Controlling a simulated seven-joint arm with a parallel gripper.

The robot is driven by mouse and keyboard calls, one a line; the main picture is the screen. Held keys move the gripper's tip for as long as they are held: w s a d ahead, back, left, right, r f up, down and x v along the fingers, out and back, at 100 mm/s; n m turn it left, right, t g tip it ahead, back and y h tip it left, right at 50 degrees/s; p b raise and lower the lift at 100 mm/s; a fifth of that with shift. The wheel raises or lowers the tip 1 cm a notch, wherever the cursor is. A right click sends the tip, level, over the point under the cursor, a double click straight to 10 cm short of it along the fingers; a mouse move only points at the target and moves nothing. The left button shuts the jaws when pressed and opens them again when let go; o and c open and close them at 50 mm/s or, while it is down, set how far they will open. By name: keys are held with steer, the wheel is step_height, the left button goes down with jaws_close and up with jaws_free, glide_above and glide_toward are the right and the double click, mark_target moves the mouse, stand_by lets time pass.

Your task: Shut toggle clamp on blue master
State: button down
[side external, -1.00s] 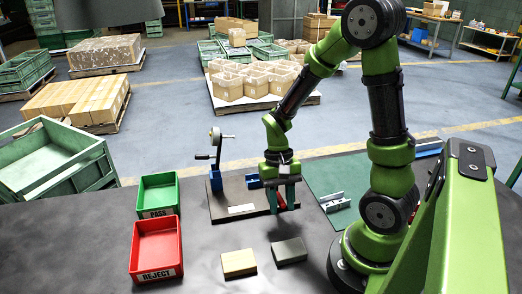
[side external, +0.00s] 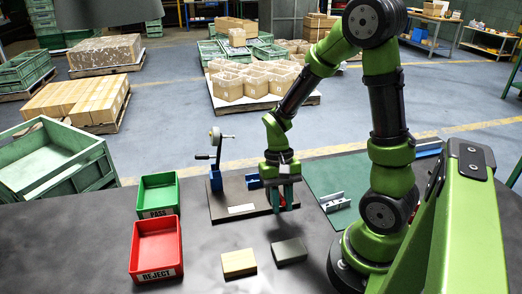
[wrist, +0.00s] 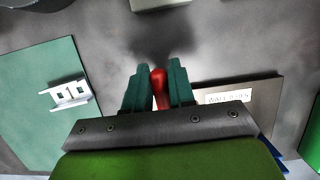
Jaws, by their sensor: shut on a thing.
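The toggle clamp's red handle (wrist: 158,88) is between the two teal fingers of my gripper (wrist: 157,80) in the wrist view. The fingers are shut on the handle. In the side view my gripper (side external: 283,200) is at the right front edge of the dark fixture plate (side external: 226,211), and only a little red shows between its fingers. The blue master (side external: 254,181) shows in part on the plate, just left of my gripper. The rest of the clamp is hidden behind the gripper.
A crank-like gauge on a blue base (side external: 216,181) stands at the plate's left. A metal bracket (side external: 335,202) lies on the green mat (side external: 318,178). A green PASS bin (side external: 158,192), a red REJECT bin (side external: 156,250), a tan block (side external: 238,263) and a dark block (side external: 289,251) are nearby.

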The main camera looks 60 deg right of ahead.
steer(key=shift+w+d+v, duration=0.1)
steer(key=shift+v, duration=0.8)
steer(key=shift+w+d+v, duration=0.15)
steer(key=shift+v, duration=0.75)
steer(key=shift+w+d+r, duration=0.65)
steer(key=shift+r, duration=0.2)
steer(key=shift+w+d+r, duration=0.45)
steer(key=shift+w+d, duration=0.15)
steer(key=shift+w+d+r, duration=0.45)
steer(key=shift+w+d, duration=0.15)
steer(key=shift+d, duration=0.05)
steer(key=shift+w+d, duration=0.1)
steer(key=shift+w+d+r, duration=0.2)
steer(key=shift+w+d, duration=0.65)
steer(key=c, duration=1.2)
jaws_free()
steer(key=shift+o, duration=0.2)
steer(key=shift+a, duration=0.1)
